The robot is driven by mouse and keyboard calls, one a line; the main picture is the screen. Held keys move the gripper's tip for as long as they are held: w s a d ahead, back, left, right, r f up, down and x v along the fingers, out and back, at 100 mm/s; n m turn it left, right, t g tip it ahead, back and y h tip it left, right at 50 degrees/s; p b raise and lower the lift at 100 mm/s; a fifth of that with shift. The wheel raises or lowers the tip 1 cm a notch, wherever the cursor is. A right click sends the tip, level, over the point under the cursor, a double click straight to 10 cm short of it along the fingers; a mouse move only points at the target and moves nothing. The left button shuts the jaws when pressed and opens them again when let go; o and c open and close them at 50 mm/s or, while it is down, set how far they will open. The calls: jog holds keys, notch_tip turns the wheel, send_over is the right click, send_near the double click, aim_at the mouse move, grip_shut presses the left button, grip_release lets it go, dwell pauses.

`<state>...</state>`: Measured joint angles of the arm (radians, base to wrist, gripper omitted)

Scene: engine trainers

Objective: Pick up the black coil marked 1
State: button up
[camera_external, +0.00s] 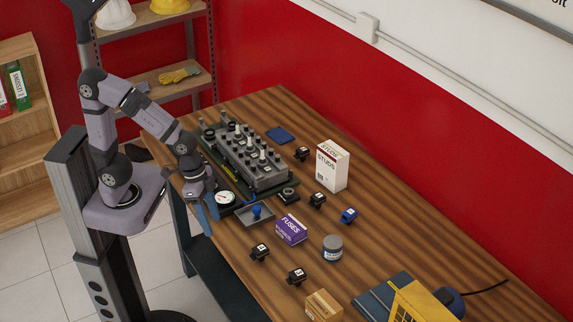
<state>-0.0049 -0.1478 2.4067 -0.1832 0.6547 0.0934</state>
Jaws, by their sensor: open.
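Several small black coils with white marks lie on the wooden table: one behind the white studs box (302,153), one in front of that box (317,200), and two near the front, a left one (260,252) and a right one (297,276). The marks are too small to read, so I cannot tell which coil is 1. A similar blue coil (348,215) lies to the right. My gripper (207,202) is open at the table's left edge, beside the round gauge, apart from these coils. Its fingertips are hard to make out.
The engine block (248,158) stands on a dark board at the back left, with a gauge (225,198) and grey tray (256,215) before it. The studs box (333,165), purple fuses box (292,229), grey tin (332,248) and cardboard box (323,305) stand among the coils.

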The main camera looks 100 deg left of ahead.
jog(key=w+a+n+t+y+b, duration=0.1)
jog(key=w+a+n+t, duration=0.15)
jog(key=w, duration=0.75)
jog(key=w+a+n+t+y, duration=0.15)
jog(key=w+t, duration=0.25)
jog(key=w, duration=0.5)
jog(key=w+a+n+y+b, duration=0.1)
jog(key=a+n+y, duration=0.25)
jog(key=a, duration=0.55)
jog(key=w+a+n+y, duration=0.2)
jog(key=a+y, duration=0.3)
jog(key=a, duration=0.3)
send_near(315, 198)
jog(key=shift+w+a+r+m+g, duration=0.1)
jog(key=shift+w+a+m+g, duration=0.05)
jog(key=shift+w+a, duration=0.3)
jog(key=shift+w+a+r+m+g, duration=0.1)
jog(key=shift+w+a, duration=0.2)
jog(key=shift+a, duration=0.25)
jog(key=shift+f, duration=0.5)
jog(key=shift+p+x, duration=1.1)
jog(key=shift+x, duration=2.6)
jog(key=shift+w+d, duration=0.1)
jog(key=shift+d, duration=0.05)
